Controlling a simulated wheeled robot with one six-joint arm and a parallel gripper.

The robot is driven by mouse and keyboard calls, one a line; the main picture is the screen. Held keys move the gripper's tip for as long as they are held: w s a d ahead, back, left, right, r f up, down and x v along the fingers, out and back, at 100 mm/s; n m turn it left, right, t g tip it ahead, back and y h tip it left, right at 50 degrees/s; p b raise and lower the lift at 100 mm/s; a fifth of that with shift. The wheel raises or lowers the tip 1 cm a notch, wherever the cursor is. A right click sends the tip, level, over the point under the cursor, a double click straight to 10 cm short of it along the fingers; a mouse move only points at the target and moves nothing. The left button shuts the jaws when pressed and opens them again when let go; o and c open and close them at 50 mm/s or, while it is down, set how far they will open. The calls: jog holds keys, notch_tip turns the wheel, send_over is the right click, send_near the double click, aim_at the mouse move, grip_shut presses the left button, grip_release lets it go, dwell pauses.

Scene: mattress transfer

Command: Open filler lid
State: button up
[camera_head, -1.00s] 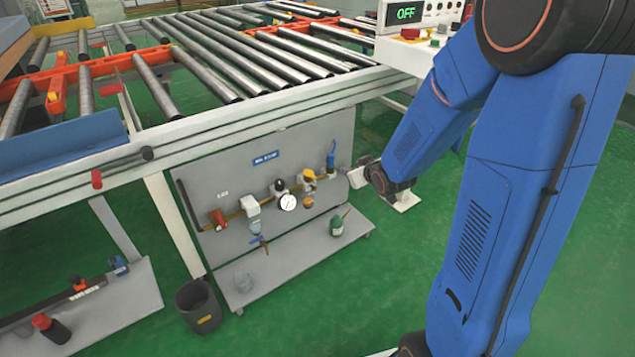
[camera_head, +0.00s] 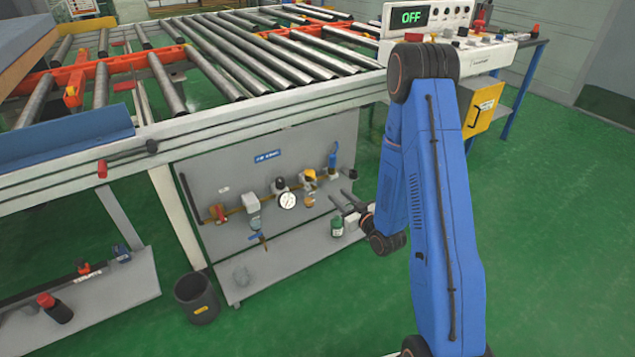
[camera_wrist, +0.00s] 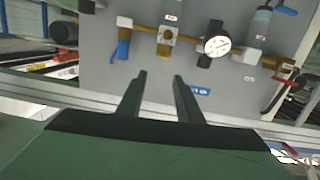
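The grey panel (camera_head: 240,179) under the conveyor carries a brass pipe line with a yellow-topped fitting (camera_head: 310,176), which may bear the filler lid; I cannot make out the lid itself. A tan block fitting (camera_wrist: 167,38) and a round gauge (camera_wrist: 216,42) show in the wrist view, where the panel looks upside down. The gauge also shows in the head view (camera_head: 287,200). My gripper (camera_head: 341,197) is open, with nothing between its fingers. It is right of and below the yellow-topped fitting. In the wrist view my gripper (camera_wrist: 158,76) points toward the panel, apart from the fittings.
A blue-handled valve (camera_head: 332,158) and a black knob (camera_head: 352,173) sit right of the fitting. A red valve (camera_head: 217,213) is at the left. A green bottle (camera_head: 337,226) stands on the lower shelf beneath my gripper. A dark bin (camera_head: 197,297) stands on the floor.

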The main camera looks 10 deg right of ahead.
aim_at(316, 178)
jog(key=shift+t+y, duration=0.4)
jog(key=shift+t, duration=0.1)
jog(key=x, duration=0.5)
jog(key=f+x, duration=0.1)
jog(key=x, duration=0.4)
jog(key=f+x, duration=0.1)
jog(key=x, duration=0.4)
jog(key=shift+w+a+f, duration=0.15)
jog(key=shift+a, duration=0.15)
grip_shut()
